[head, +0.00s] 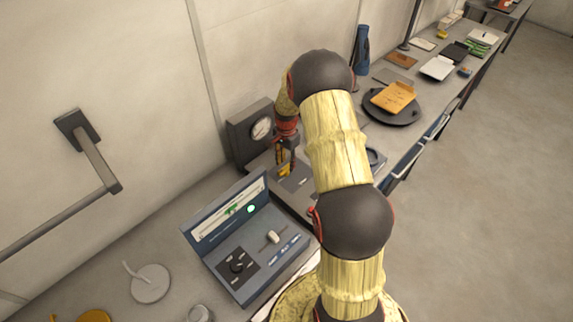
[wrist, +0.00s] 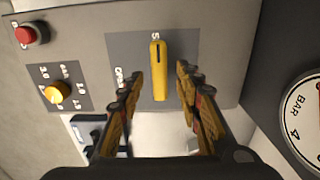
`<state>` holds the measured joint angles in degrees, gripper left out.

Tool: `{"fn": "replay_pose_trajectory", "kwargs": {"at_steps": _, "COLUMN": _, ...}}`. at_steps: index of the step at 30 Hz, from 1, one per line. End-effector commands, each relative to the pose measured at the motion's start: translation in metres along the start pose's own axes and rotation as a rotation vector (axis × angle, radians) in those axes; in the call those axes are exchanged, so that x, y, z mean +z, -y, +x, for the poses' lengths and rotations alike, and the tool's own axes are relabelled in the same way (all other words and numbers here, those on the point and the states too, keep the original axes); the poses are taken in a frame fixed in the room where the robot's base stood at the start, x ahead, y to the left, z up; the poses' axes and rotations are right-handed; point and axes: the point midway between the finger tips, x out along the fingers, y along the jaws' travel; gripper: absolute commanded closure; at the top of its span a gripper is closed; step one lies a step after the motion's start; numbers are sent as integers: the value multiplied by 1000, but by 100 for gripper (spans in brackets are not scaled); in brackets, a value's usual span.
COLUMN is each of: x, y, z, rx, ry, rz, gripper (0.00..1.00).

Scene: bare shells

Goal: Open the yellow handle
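The yellow handle (wrist: 159,72) is a narrow lever with a dark slot, on a grey plate (wrist: 125,52) of a light panel in the wrist view. It lines up with a partly hidden label starting with S; the word OPEN is printed to its left. My gripper (wrist: 157,76) is open, with one finger on each side of the handle and gaps visible between. I cannot tell how deep the fingertips reach. In the head view my gripper (head: 286,157) is over the panel, and yellow at its fingertips (head: 285,171) may be the handle.
A red button (wrist: 26,35) and a yellow knob (wrist: 56,92) sit left of the handle. A dark gauge box (head: 252,132) stands beside the panel. A blue case (head: 245,238) with an upright lid stands nearer. A wall rail (head: 93,160) is at left.

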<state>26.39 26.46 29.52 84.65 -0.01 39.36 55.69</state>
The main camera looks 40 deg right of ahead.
Motion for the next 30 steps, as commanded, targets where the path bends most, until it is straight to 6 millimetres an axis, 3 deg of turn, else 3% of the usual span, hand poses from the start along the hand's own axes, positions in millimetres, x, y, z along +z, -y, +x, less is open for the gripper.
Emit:
{"fn": "replay_pose_trajectory", "kwargs": {"at_steps": 6, "x": 0, "y": 0, "z": 17, "rx": 0, "ry": 0, "rz": -1, "gripper": 65}}
{"fn": "replay_pose_trajectory", "kwargs": {"at_steps": 14, "x": 0, "y": 0, "z": 18, "rx": 0, "ry": 0, "rz": -1, "gripper": 65}}
{"fn": "replay_pose_trajectory", "kwargs": {"at_steps": 30, "x": 0, "y": 0, "z": 18, "rx": 0, "ry": 0, "rz": -1, "gripper": 95}}
